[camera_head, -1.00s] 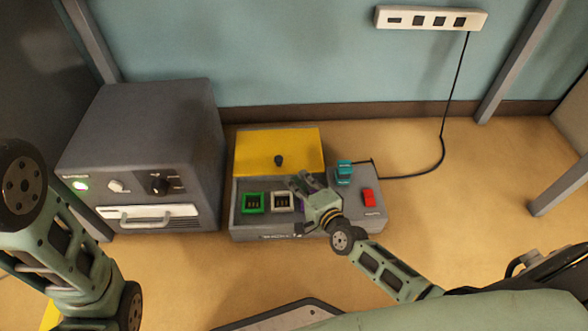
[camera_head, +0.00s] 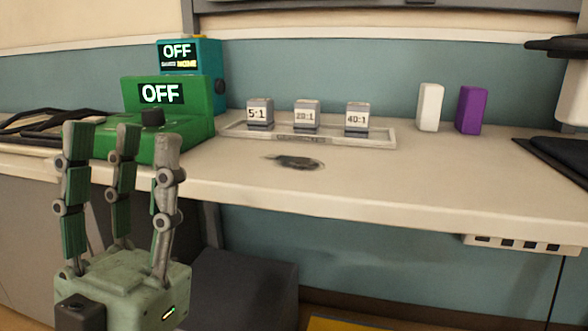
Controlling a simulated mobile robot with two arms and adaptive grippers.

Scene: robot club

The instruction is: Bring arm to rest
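My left gripper (camera_head: 122,145) is raised at the left of the head view, its fingers pointing up and spread apart. It is open, with nothing between the fingers. It stands in front of the bench edge and partly covers the green device behind it. My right gripper and arm are not in this view.
A white bench (camera_head: 400,175) crosses the view. On it are a green device (camera_head: 190,123) and a teal device (camera_head: 207,65), both reading OFF, a tray (camera_head: 380,138) with three labelled blocks, a white block (camera_head: 430,107) and a purple block (camera_head: 471,110). A power strip (camera_head: 520,244) hangs below.

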